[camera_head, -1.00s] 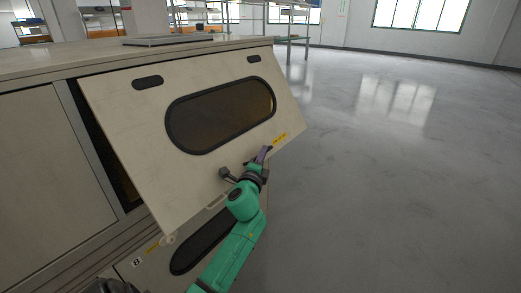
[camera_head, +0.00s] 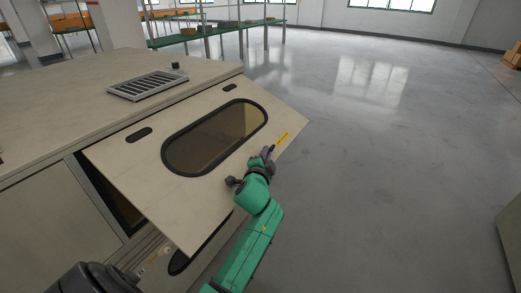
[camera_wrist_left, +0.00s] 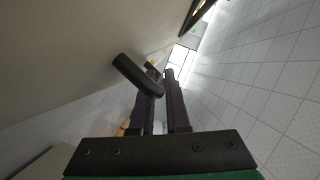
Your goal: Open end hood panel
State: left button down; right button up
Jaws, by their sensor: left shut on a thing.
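The end hood panel (camera_head: 150,165) is a beige plate with a long oval window (camera_head: 215,138), hinged at its top edge. It stands tilted outward, its lower edge well away from the machine, with a dark gap showing at its left side. My left gripper (camera_head: 267,154) is at the panel's lower right edge, on the green arm. In the left wrist view, my left gripper (camera_wrist_left: 160,85) has its two dark fingers shut on the black bar handle (camera_wrist_left: 137,76) of the panel. The exact contact is partly hidden. My right gripper is out of view.
The beige machine top (camera_head: 60,115) carries a grey vent grille (camera_head: 147,85) and a small dark knob. A green shelf rack (camera_head: 215,33) stands behind. The grey floor to the right is clear, with a beige edge (camera_head: 511,225) at the far right.

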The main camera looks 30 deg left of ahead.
pick_arm(q)
jog(key=shift+d+r+p, duration=0.2)
jog(key=shift+r+p, duration=0.25)
jog(key=shift+r, duration=0.25)
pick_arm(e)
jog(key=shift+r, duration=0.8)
pick_arm(q)
jog(key=c, duration=0.9)
grip_release()
jog(key=shift+s+f, duration=0.1)
